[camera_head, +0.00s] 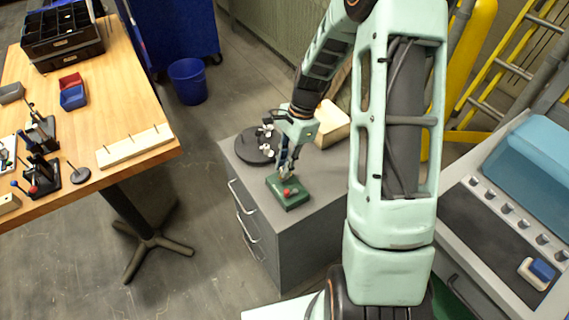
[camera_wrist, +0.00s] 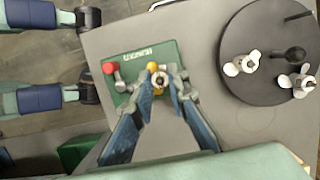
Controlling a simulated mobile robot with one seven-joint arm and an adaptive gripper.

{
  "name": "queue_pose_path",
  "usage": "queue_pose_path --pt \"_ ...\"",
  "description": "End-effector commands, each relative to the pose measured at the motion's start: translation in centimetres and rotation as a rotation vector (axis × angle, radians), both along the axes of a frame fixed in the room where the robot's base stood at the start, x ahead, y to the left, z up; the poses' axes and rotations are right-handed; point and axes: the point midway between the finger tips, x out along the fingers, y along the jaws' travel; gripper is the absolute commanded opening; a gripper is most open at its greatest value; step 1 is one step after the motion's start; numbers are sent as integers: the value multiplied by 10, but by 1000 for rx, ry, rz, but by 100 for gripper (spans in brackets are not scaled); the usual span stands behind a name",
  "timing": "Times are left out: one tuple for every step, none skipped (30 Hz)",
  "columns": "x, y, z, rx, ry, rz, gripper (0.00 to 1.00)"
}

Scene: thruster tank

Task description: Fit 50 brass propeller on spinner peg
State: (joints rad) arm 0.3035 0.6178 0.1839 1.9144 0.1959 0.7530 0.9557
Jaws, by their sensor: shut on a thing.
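My gripper (camera_wrist: 162,84) is shut on a small brass propeller (camera_wrist: 153,66), whose yellow parts show around the fingertips. In the head view my gripper (camera_head: 286,168) points down over a small green block (camera_head: 291,199) on a grey cabinet. In the wrist view the green block (camera_wrist: 143,52) has a white label and a red knob (camera_wrist: 109,68) at its left. A round grey hub or peg end (camera_wrist: 160,79) shows between the fingertips. I cannot tell whether the propeller is around a peg or above it.
A black round disc (camera_wrist: 238,98) beside the block carries silver propellers (camera_wrist: 243,64) and dark upright posts. It stands on the grey cabinet top (camera_head: 240,163). A pale box (camera_head: 330,124) is behind my gripper. A wooden table (camera_head: 125,100) with small fixtures is at left.

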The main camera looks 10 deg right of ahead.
Motion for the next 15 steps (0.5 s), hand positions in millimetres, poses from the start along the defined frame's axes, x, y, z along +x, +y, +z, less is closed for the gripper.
queue_pose_path --pt "0 0 -3 0 0 0 0" --pt "0 0 -3 0 0 0 0" --pt "0 0 -4 0 0 0 0" --pt "0 0 -4 0 0 -1 0" --pt "0 0 -4 0 0 -1 0" --pt "0 0 -4 0 0 -1 0" --pt "0 0 -4 0 0 -1 0" --pt "0 0 -4 0 0 0 0" --pt "0 0 -4 0 0 0 0" --pt "0 0 -4 0 0 0 0" --pt "0 0 -4 0 0 0 0" --pt "0 0 -4 0 0 0 18" --pt "0 0 -4 0 0 0 21" --pt "0 0 -4 0 0 0 24" --pt "0 0 -4 0 0 0 29"
